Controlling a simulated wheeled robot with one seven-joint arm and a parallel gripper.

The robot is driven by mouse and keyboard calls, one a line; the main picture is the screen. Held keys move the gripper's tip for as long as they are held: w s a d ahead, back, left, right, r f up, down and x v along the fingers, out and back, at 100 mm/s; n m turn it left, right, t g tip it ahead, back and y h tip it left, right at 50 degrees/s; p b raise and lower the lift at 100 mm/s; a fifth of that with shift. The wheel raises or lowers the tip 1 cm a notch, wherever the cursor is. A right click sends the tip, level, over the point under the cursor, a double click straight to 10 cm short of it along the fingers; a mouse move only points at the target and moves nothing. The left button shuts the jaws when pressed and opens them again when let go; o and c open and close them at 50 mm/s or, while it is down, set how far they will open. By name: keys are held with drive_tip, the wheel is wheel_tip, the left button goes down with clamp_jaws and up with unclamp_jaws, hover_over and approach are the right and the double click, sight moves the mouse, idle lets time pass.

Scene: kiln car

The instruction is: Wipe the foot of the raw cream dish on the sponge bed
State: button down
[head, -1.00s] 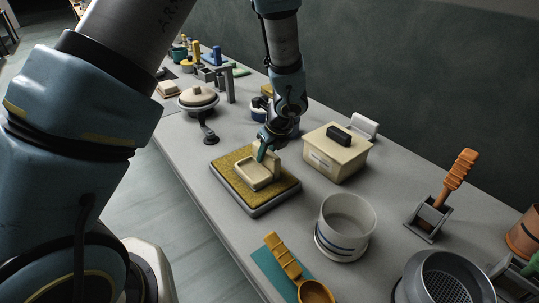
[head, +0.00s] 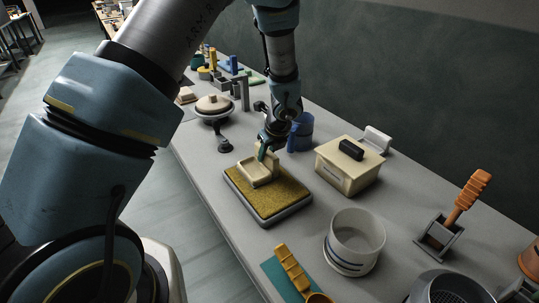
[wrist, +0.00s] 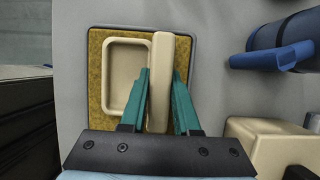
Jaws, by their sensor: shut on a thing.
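The raw cream dish (head: 256,174) is a shallow square tray with a thick upright block along one side. My gripper (head: 266,153) is shut on that block, with one green finger on each side, as the wrist view (wrist: 161,78) shows. The dish (wrist: 123,76) lies flat at the far end of the sponge bed (head: 278,195), a mustard-coloured pad in a grey tray. The pad also shows around the dish in the wrist view (wrist: 95,62). The underside of the dish is hidden, and I cannot tell whether it touches the sponge.
A lidded cream box (head: 342,172) stands right of the bed, with a blue mug (head: 302,133) behind. A white pot (head: 352,245) and orange scoop (head: 290,268) are nearer. The near part of the sponge is bare.

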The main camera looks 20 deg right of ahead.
sight(276, 158)
idle(0.3)
drive_tip(key=shift+s+d+b, duration=0.3)
drive_tip(key=shift+s+b, duration=0.15)
drive_tip(key=shift+s, duration=1)
drive_tip(key=shift+s+d+b, duration=0.25)
drive_tip(key=shift+s+b, duration=0.25)
drive_tip(key=shift+s, duration=1)
drive_tip(key=shift+s+d+b, duration=0.3)
drive_tip(key=shift+s+b, duration=0.15)
drive_tip(key=shift+s, duration=1)
drive_tip(key=shift+w, duration=0.1)
drive_tip(key=shift+w+a+p, duration=0.3)
drive_tip(key=shift+w+p, duration=0.2)
drive_tip(key=shift+w, duration=0.95)
drive_tip(key=shift+w+a+p, duration=0.25)
drive_tip(key=shift+w+p, duration=0.3)
drive_tip(key=shift+w, duration=0.95)
drive_tip(key=shift+w+a+p, duration=0.3)
drive_tip(key=shift+w+p, duration=0.2)
drive_tip(key=shift+w, duration=0.95)
drive_tip(key=shift+s, duration=0.15)
drive_tip(key=shift+s+d+b, duration=0.3)
drive_tip(key=shift+s+b, duration=0.15)
drive_tip(key=shift+s, duration=1)
drive_tip(key=shift+s+d+b, duration=0.25)
drive_tip(key=shift+s+b, duration=0.25)
drive_tip(key=shift+s, duration=0.95)
drive_tip(key=shift+s+d+b, duration=0.3)
drive_tip(key=shift+s+b, duration=0.15)
drive_tip(key=shift+s, duration=1)
